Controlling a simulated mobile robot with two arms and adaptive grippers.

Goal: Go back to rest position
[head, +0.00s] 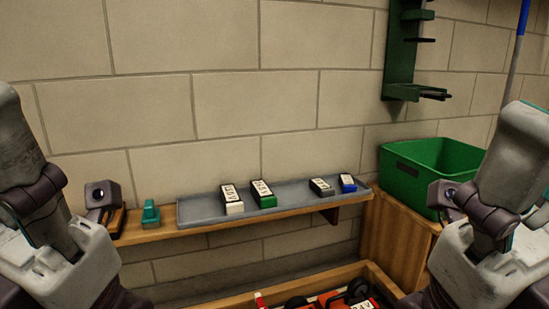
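My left arm fills the left edge of the head view and my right arm fills the right edge. Both are bent, with grey links and dark joints showing. No fingertips show clearly on either arm, so I cannot see whether anything is held. My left arm stands in front of the left end of the wooden shelf (155,234). My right arm overlaps the right side of the green bin (407,178).
A grey tray (290,201) on the shelf holds a white-grey box (232,200), a green box (263,195), a dark grey box (321,188) and a blue box (348,184). A teal object (151,213) sits left of it. A wooden crate (243,300) with red and black parts is below.

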